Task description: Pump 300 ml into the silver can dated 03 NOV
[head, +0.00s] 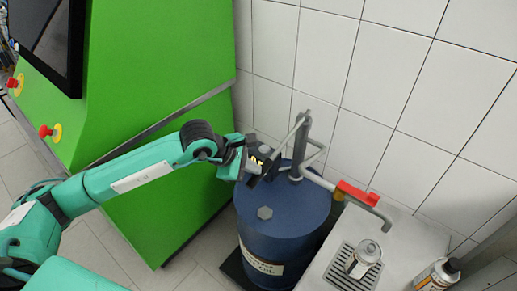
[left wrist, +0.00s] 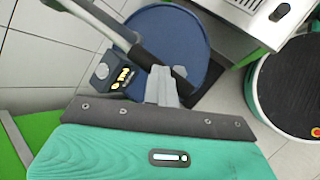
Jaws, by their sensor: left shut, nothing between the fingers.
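A blue drum (head: 280,228) carries a grey hand pump (head: 303,140) with a lever and a spout (head: 376,207) with a red valve handle (head: 357,193). A silver can (head: 363,260) stands upright on the drip grate, near the spout's end; its date is unreadable. My left gripper (head: 250,170) is shut and empty beside the lever's black grip. In the left wrist view its fingers (left wrist: 163,85) overlap that grip (left wrist: 160,62); I cannot tell if they touch. A meter with yellow digits (left wrist: 123,77), unreadable, sits beside it. My right gripper is out of view.
The steel bench (head: 318,268) with its drip grate (head: 340,272) stands right of the drum. Another can (head: 437,274) with an orange-and-white label is at its right. A green cabinet (head: 150,100) is at left. A tiled wall (head: 400,80) closes the back.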

